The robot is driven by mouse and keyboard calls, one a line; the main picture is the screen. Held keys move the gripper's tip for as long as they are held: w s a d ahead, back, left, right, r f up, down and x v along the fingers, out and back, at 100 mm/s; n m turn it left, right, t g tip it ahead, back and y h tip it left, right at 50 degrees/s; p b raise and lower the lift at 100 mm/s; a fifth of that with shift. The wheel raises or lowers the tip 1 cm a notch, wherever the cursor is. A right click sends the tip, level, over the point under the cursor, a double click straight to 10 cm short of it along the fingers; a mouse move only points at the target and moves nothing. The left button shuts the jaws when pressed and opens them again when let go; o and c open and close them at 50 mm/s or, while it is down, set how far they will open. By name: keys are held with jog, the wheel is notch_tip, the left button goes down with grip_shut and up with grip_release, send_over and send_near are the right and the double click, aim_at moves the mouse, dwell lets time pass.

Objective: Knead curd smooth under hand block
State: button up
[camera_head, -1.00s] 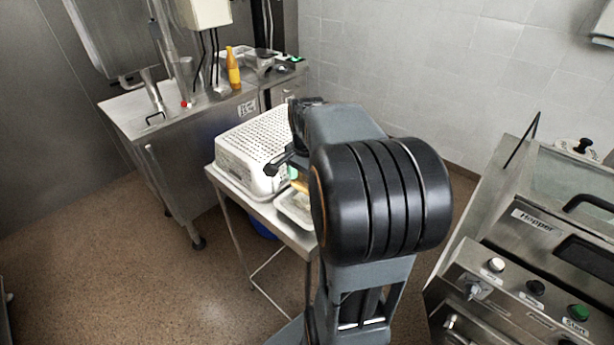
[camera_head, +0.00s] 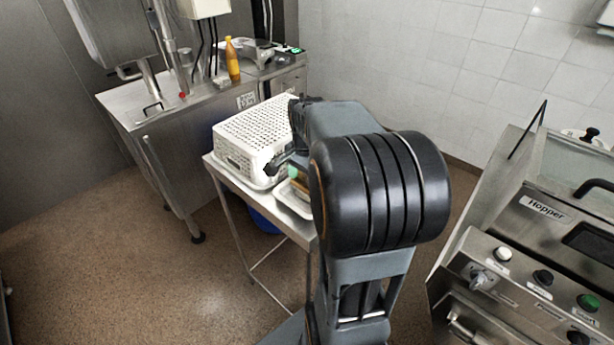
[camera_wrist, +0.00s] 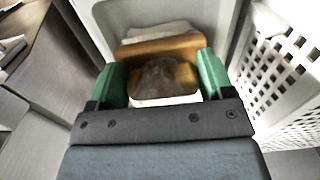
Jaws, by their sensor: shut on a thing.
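My gripper (camera_wrist: 162,74) shows in the wrist view with its two green fingers on either side of a tan wooden block (camera_wrist: 160,47). It is shut on this block, and a greyish patch covers the block's middle near the fingers. A pale, whitish mass (camera_wrist: 160,31), which looks like curd, shows just beyond the block in a white tray (camera_wrist: 105,22). I cannot tell whether block and mass touch. In the head view the tray (camera_head: 293,203) is on the small steel table, and my arm hides most of the gripper and the block.
A white perforated basket (camera_head: 258,135) stands upside down or closed on the steel table (camera_head: 227,185), close beside the tray. It shows at the right of the wrist view (camera_wrist: 285,75). A steel counter with an orange bottle (camera_head: 232,60) stands behind. A hopper machine (camera_head: 540,210) stands at the right.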

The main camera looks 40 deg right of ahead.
jog(key=shift+s+f+b, duration=0.1)
jog(key=shift+f+b, duration=0.3)
jog(key=shift+f, duration=0.25)
dwell(1.4)
jog(key=shift+r+p, duration=2.95)
jog(key=shift+r, duration=0.7)
jog(key=shift+f, duration=0.2)
jog(key=shift+f+b, duration=2.25)
jog(key=shift+f, duration=0.55)
jog(key=shift+f+b, duration=0.35)
jog(key=shift+f, duration=0.3)
jog(key=shift+r, duration=0.1)
